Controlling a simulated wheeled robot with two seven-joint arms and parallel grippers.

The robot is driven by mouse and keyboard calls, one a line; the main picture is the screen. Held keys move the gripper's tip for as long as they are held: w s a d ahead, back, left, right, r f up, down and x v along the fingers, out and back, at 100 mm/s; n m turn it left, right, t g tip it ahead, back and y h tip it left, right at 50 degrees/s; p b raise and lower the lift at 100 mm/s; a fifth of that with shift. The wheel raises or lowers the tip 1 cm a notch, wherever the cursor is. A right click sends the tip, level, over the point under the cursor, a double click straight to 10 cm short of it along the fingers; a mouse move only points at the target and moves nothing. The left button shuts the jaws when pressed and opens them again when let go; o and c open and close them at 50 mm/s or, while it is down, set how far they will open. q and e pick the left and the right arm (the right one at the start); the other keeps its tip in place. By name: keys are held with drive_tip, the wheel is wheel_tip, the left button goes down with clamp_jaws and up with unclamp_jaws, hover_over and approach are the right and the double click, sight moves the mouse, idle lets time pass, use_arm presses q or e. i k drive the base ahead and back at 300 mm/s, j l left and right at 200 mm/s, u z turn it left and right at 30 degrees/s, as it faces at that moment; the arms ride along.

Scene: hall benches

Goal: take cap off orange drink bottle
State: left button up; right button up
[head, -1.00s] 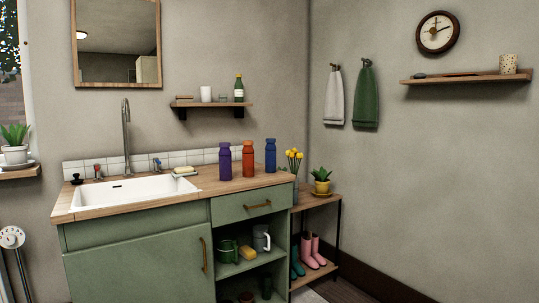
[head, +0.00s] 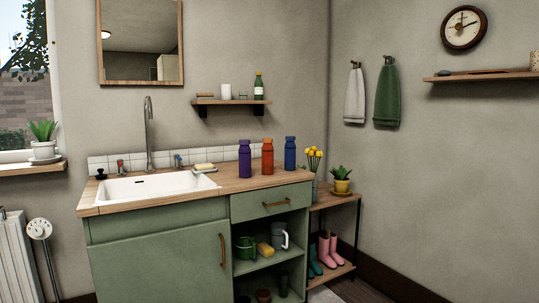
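The orange drink bottle (head: 267,157) stands upright on the wooden countertop, right of the sink, with its cap (head: 267,140) on top. A purple bottle (head: 245,160) stands to its left and a blue bottle (head: 290,154) to its right, both upright and capped. The three stand close together with small gaps between them. Neither of my grippers shows in the head view.
The white sink (head: 155,186) with a tall faucet (head: 149,130) fills the left of the counter (head: 235,184). A low side table (head: 335,199) with plants stands right. The counter front before the bottles is clear.

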sight(267, 149)
drive_tip(key=i+u, duration=0.15)
drive_tip(key=i, duration=0.3)
drive_tip(key=i+l+u, duration=0.2)
drive_tip(key=i, duration=0.3)
